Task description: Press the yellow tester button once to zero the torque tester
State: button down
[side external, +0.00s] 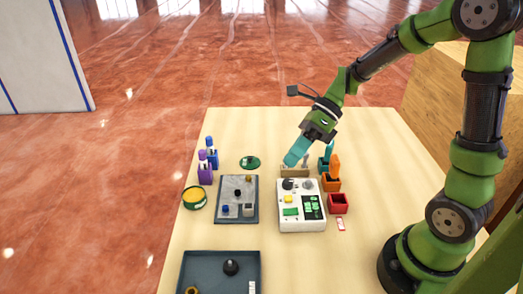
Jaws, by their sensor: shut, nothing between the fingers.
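The torque tester (287,222) is a white box on the table, right of centre in the side external view. My gripper (292,160) has teal fingers, is shut and empty, and hangs above the tester's far end, apart from the yellow button.
A grey tray (221,205) with small parts lies left of the tester. Red and orange bins (338,204) stand close on its right, and a tan block (294,172) stands behind it. Purple and blue bottles stand far left. A dark tray (190,262) lies at the front.

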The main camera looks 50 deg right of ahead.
aim_at(291, 195)
jog(key=shift+f, duration=4.25)
jog(key=shift+f, duration=0.4)
jog(key=shift+f, duration=0.5)
jog(key=shift+r, duration=0.95)
jog(key=shift+r, duration=2.5)
